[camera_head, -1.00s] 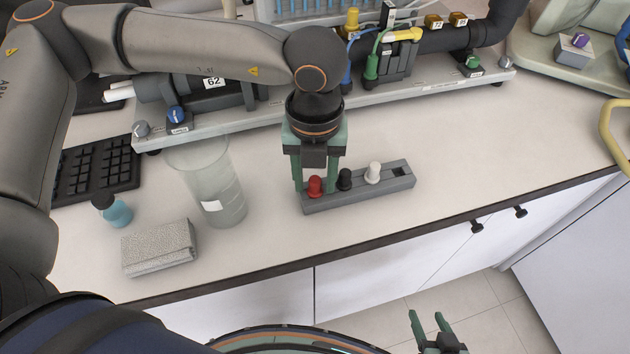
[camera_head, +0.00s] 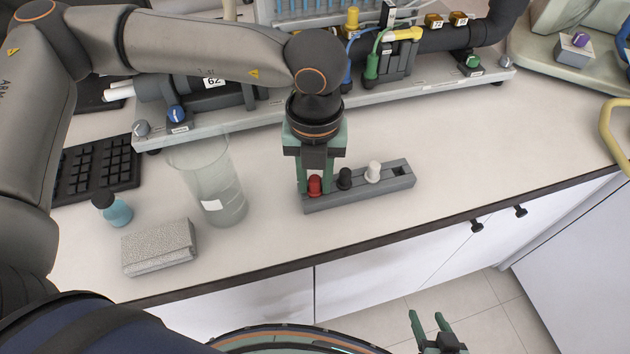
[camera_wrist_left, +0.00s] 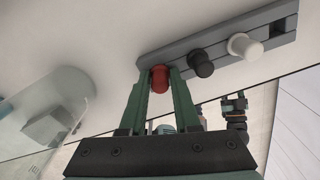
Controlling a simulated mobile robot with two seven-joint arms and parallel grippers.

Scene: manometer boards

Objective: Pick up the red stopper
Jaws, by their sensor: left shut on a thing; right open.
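The red stopper (camera_head: 315,186) stands at the left end of a grey rack (camera_head: 340,199) on the bench. My left gripper (camera_head: 315,184) points down over it and is shut on it, with a green finger on either side. In the left wrist view the red stopper (camera_wrist_left: 160,78) sits between the two fingertips (camera_wrist_left: 160,80), at the rack's end. It still appears to be at the rack. My right gripper (camera_head: 432,328) is open and empty, low in the head view, away from the bench.
A black stopper (camera_head: 345,179) and a white stopper (camera_head: 374,172) stand in the same rack, to the right. A glass beaker (camera_head: 212,185), a grey sponge-like block (camera_head: 159,247) and a small blue bottle (camera_head: 112,208) stand left. The manometer board (camera_head: 430,90) lies behind.

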